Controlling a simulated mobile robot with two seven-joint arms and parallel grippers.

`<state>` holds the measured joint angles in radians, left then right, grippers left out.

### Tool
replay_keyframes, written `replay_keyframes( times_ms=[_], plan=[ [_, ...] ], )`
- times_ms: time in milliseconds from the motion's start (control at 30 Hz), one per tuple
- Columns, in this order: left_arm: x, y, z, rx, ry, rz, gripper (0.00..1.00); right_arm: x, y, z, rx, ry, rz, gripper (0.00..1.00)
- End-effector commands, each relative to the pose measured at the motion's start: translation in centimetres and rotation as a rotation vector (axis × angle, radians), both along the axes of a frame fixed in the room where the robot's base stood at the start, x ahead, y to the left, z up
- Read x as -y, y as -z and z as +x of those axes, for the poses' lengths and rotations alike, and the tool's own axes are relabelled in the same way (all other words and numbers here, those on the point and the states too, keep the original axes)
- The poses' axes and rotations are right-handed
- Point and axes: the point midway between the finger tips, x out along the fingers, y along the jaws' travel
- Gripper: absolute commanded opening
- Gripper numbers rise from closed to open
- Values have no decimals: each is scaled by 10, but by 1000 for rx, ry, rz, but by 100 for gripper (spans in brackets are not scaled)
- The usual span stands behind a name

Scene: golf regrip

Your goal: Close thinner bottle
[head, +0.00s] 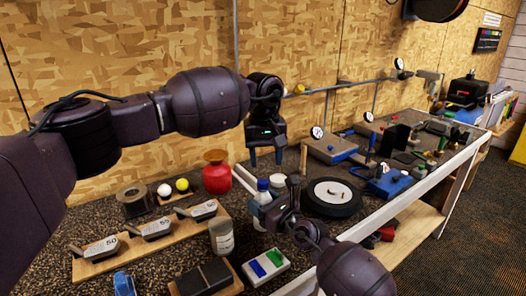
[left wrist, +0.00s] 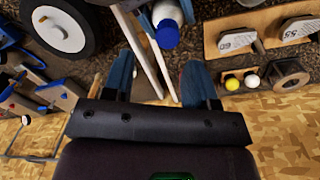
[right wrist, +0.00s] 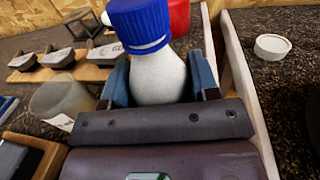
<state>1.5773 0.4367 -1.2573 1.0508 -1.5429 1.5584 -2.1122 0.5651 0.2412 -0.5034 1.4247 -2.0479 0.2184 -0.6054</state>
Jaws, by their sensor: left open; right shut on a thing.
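The thinner bottle is white with a ribbed blue cap. In the head view the bottle (head: 262,197) stands upright at the bench's middle, its blue cap (head: 262,184) on top. My right gripper (right wrist: 160,72) is shut on the bottle body (right wrist: 158,85), below the cap (right wrist: 140,25). The cap sits on the neck; I cannot tell how tight it is. My left gripper (head: 265,163) is open and empty, fingers pointing down, above and behind the bottle. In the left wrist view, the cap (left wrist: 167,36) shows beyond the open fingers (left wrist: 158,62).
A red container (head: 217,175) stands left of the bottle. A black-and-white round disc (head: 332,196) lies to the right. A grey jar (head: 221,236) and a wooden rack with club heads (head: 90,266) are to the left. A small white round item (right wrist: 272,45) lies nearby on the bench.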

Motion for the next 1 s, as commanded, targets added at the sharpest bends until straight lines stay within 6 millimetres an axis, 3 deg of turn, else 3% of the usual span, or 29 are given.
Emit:
replay_keyframes(
  times_ms=[1000],
  plan=[
    [-2,-11,0,-47,-1464,5,52,0,0,0,-1,0,-1,0]
  ],
)
